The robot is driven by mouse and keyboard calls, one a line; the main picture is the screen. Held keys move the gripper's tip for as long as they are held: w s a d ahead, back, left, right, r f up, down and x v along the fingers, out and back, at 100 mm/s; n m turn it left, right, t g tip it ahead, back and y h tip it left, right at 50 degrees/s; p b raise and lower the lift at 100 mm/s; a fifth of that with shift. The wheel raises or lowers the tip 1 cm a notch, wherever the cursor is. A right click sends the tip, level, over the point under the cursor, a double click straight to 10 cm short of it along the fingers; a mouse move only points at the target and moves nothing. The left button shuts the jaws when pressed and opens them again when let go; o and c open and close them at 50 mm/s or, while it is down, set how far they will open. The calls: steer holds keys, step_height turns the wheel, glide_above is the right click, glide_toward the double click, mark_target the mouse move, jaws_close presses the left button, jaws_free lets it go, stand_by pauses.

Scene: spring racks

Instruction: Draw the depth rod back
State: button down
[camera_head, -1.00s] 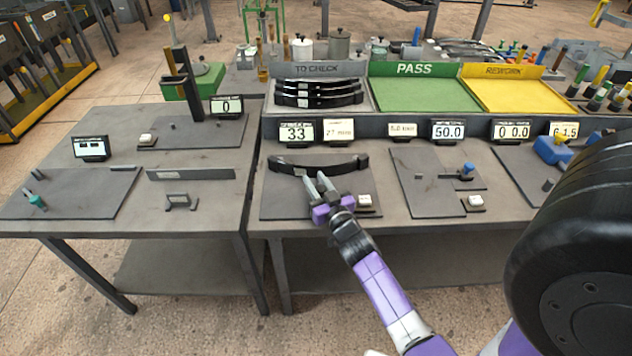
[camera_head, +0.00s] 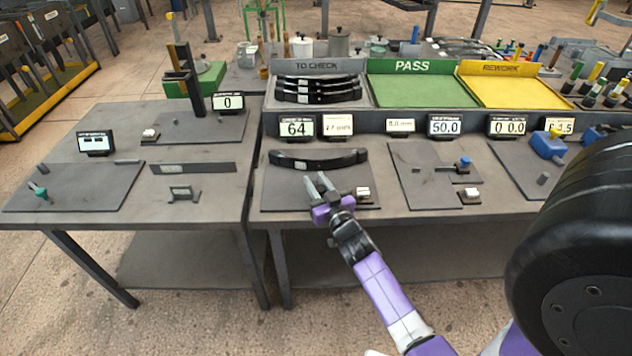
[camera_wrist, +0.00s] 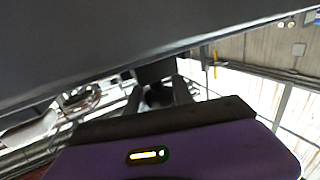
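I cannot tell for sure which part is the depth rod. A small blue-headed fixture (camera_head: 465,162) stands on the right-hand plate below the 50.0 display, and a teal-tipped rod (camera_head: 40,192) stands on the far-left plate. My gripper (camera_head: 319,184) is over the front of the middle plate (camera_head: 280,188), away from both. The wrist view shows the dark fingers (camera_wrist: 160,95), blurred, under a large dark surface.
A white button (camera_head: 363,192) is close right of my gripper. A display reading 64 (camera_head: 297,128) stands behind the leaf. To-check, green pass (camera_head: 415,93) and yellow rework (camera_head: 513,95) trays are at the back. A big black wheel-like part fills the right foreground.

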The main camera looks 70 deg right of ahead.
mark_target(322, 193)
steer(key=shift+s+a, duration=0.1)
steer(key=shift+a, duration=0.15)
steer(key=c, duration=1.1)
jaws_free()
steer(key=shift+s, duration=0.1)
steer(key=shift+s+a+f, duration=0.1)
steer(key=shift+s+a, duration=0.1)
steer(key=shift+a, duration=0.05)
steer(key=b+v, duration=0.2)
steer(key=v, duration=0.5)
steer(key=shift+a, duration=0.1)
